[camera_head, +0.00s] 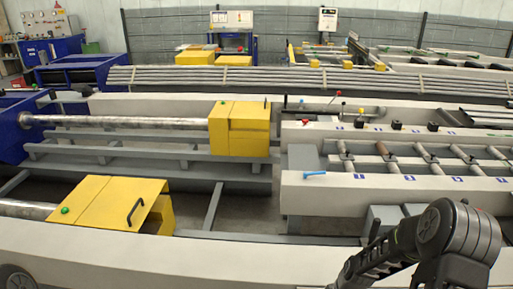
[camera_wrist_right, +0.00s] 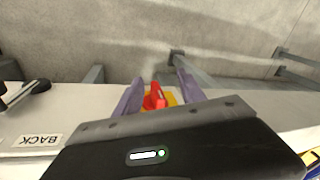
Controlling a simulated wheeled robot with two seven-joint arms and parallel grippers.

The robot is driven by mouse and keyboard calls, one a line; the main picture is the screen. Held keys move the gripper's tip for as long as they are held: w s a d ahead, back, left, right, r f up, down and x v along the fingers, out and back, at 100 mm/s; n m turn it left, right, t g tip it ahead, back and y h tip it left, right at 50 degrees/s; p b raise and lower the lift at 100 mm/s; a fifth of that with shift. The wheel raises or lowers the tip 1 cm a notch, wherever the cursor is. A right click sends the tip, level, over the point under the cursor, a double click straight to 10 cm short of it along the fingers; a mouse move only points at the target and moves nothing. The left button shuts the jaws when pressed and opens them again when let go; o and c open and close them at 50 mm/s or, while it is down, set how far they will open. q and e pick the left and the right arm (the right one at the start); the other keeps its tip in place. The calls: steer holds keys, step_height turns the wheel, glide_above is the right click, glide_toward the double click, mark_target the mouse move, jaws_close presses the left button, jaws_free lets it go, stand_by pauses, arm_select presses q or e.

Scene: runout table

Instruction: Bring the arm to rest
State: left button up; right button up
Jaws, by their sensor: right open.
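My right arm (camera_head: 460,232) comes into the head view at the bottom right, in front of the runout table (camera_head: 345,195). Its gripper cannot be made out there. In the right wrist view my right gripper (camera_wrist_right: 158,92) is open, with its two purple-grey fingers apart. A red handle (camera_wrist_right: 157,97) on a yellow base (camera_wrist_right: 171,99) shows between the fingers, and I cannot tell whether they touch it. The gripper's dark body hides what lies below. My left gripper is not in view.
A light ledge with a BACK label (camera_wrist_right: 38,140) and a black lever (camera_wrist_right: 26,95) lies at the left of the wrist view. Yellow housings (camera_head: 240,128) and (camera_head: 115,203), a second yellow housing, stand left of the runout table.

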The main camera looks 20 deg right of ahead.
steer(key=s+a+f+b, duration=0.1)
steer(key=s+a+f, duration=0.3)
steer(key=a, duration=0.4)
steer(key=s+a+f+m+y+b, duration=0.1)
steer(key=s+a+f, duration=0.2)
steer(key=s+a, duration=0.3)
steer(key=s+a+f+m+y+b, duration=0.1)
steer(key=s+a+f, duration=0.3)
steer(key=a, duration=0.7)
steer(key=shift+s+a+f+g+b, duration=0.15)
steer(key=shift+s+f+g+b, duration=0.25)
steer(key=shift+b, duration=0.2)
steer(key=shift+c, duration=0.6)
